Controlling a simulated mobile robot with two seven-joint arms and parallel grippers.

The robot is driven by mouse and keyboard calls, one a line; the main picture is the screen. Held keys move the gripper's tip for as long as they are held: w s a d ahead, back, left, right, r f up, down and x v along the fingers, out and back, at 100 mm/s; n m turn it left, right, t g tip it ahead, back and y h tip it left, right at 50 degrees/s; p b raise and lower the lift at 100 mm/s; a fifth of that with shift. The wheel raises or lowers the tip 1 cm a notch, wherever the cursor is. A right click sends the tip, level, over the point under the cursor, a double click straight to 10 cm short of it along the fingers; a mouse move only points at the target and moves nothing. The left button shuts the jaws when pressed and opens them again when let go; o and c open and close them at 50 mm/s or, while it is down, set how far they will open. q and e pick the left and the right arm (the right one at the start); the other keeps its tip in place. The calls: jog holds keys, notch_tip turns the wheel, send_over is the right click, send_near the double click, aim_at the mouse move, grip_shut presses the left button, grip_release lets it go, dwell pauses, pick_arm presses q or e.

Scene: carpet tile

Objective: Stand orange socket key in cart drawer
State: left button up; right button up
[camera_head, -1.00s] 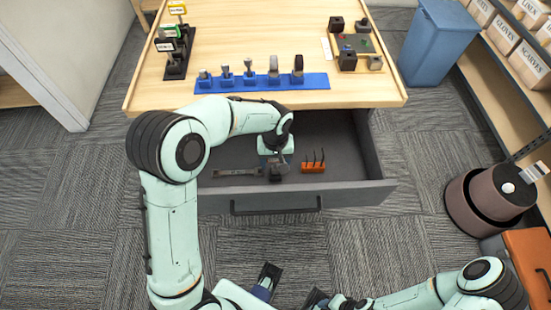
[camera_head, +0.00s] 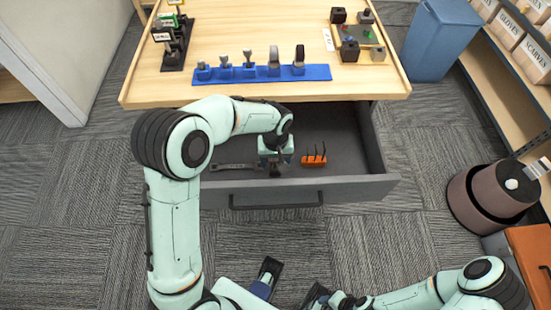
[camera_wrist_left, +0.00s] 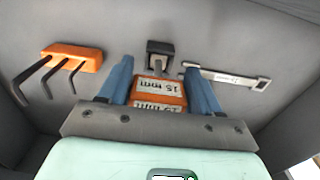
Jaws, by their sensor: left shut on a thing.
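My left gripper (camera_wrist_left: 160,92) is shut on the orange socket key (camera_wrist_left: 160,90), whose handle carries "15 mm" labels and sits between the blue fingers. In the head view my left gripper (camera_head: 276,160) is down inside the open grey cart drawer (camera_head: 345,150). A small black block (camera_wrist_left: 160,47) lies just beyond the key in the wrist view. A grey shaft overlaps the block's near side; I cannot tell whether it is seated in it. My right arm (camera_head: 440,292) is at the bottom right; its gripper's opening is unclear.
In the drawer, an orange hex-key holder (camera_head: 314,160) stands right of the gripper and a grey wrench (camera_head: 232,167) lies left. The wooden cart top (camera_head: 270,40) bears a blue tool rack (camera_head: 262,75). A blue bin (camera_head: 438,42) stands right of the cart.

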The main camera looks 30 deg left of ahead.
pick_arm(q)
jog(key=o, duration=1.5)
jog(key=shift+c, duration=0.2)
notch_tip(320, 180, up, 14)
jog(key=p, duration=0.2)
jog(key=shift+f, duration=0.25)
